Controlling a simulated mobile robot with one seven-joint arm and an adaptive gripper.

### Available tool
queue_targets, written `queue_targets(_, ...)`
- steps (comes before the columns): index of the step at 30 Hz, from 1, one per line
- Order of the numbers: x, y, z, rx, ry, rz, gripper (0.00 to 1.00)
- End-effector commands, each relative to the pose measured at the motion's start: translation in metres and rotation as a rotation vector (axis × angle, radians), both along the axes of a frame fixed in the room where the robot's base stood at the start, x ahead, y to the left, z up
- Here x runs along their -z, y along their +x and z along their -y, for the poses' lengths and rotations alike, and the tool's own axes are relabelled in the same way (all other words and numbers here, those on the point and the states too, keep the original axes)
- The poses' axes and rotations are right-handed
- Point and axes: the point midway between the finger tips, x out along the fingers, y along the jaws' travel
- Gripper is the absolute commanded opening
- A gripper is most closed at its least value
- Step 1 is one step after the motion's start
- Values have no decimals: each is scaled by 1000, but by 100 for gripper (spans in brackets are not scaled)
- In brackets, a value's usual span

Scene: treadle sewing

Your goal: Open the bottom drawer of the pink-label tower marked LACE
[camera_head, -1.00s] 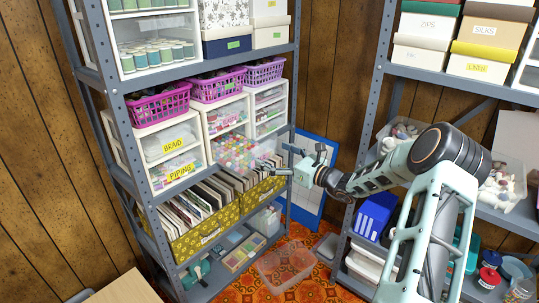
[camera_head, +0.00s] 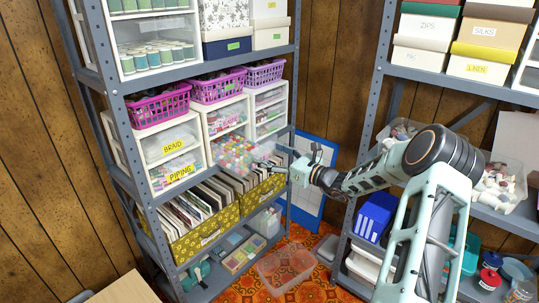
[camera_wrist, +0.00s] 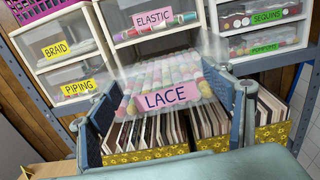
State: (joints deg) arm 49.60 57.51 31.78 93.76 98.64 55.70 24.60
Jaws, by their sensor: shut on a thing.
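The pink LACE label (camera_wrist: 166,98) is on the front of a clear drawer (camera_wrist: 160,76) full of small multicoloured pieces. In the head view this drawer (camera_head: 240,152) stands pulled out from the bottom of the middle white tower (camera_head: 226,112). The ELASTIC drawer (camera_wrist: 152,22) above it is in its slot. My gripper (camera_wrist: 172,88) has one finger on each side of the LACE drawer's front and is shut on it. In the head view my gripper (camera_head: 290,165) is at the drawer's outer end. The exact finger contact is hard to make out.
The BRAID and PIPING tower (camera_head: 172,157) stands to the left, and the SEQUINS tower (camera_wrist: 260,22) to the right. Yellow patterned boxes of cards (camera_head: 207,233) are just below the drawer. A clear bin (camera_head: 285,268) sits on the floor. A second shelf rack (camera_head: 375,100) stands right.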

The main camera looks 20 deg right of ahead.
Motion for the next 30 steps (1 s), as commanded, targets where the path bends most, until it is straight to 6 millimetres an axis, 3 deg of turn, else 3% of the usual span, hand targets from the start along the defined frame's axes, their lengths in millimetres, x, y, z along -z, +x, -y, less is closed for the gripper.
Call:
queue_targets(5,-1,-5,4,2,-1,-1,30)
queue_targets(15,-1,-49,34,1,0,-2,30)
queue_targets(23,1,-50,34,0,-1,-2,30)
queue_targets(24,1,-50,34,0,-1,-2,78)
queue_targets(28,1,-50,34,0,-1,-1,91)
queue_targets(30,1,-50,34,0,-1,-1,91)
